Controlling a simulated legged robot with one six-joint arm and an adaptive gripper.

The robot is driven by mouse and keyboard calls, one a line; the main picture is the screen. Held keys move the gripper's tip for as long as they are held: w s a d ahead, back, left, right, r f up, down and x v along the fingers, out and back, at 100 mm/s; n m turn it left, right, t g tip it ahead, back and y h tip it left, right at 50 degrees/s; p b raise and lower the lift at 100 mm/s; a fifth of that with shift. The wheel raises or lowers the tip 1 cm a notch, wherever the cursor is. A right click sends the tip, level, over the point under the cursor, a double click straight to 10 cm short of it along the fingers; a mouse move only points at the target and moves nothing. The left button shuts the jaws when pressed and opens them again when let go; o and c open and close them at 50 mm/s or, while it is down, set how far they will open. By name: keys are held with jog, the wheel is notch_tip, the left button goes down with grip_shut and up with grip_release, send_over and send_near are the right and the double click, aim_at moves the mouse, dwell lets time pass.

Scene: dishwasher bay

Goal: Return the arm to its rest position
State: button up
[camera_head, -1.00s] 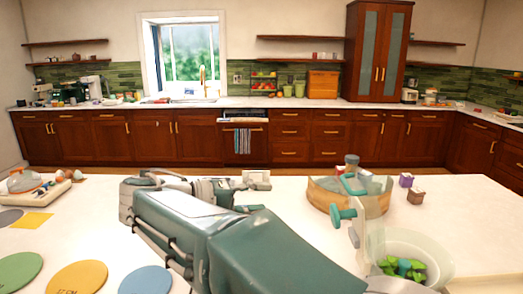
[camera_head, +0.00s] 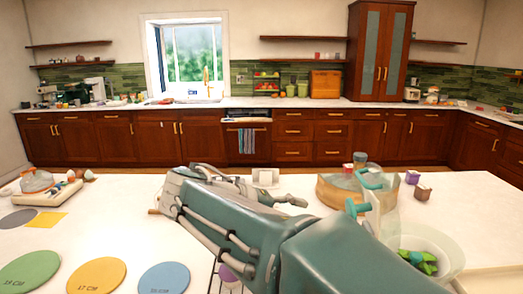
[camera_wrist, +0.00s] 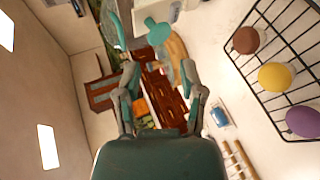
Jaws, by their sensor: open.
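My gripper (camera_wrist: 160,82) is open in the wrist view. Its two grey-and-teal fingers stand apart with nothing held between them. In the head view my teal arm reaches from the bottom right over the white counter (camera_head: 120,225) and folds back at its far end. One finger of my gripper (camera_head: 290,201) shows beyond the arm there; the rest is mostly hidden.
A wooden round container (camera_head: 338,192) and a pale bowl (camera_head: 447,252) stand right of my arm. Colored discs (camera_head: 97,275) lie at front left. A wire rack (camera_wrist: 262,88) holds brown, yellow and purple round things. Cabinets (camera_head: 90,140) line the back.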

jog(key=s+d+f+m+y, duration=0.2)
jog(key=s+d+f+y, duration=0.2)
jog(key=s+f+y, duration=0.2)
jog(key=s+d+f+m+y, duration=0.2)
jog(key=s+d+f+y, duration=0.3)
jog(key=s+f, duration=0.4)
jog(key=shift+s+t+y, duration=0.4)
jog(key=shift+s+y, duration=0.3)
jog(key=shift+s, duration=0.45)
jog(key=shift+a, duration=0.2)
jog(key=shift+d, duration=0.15)
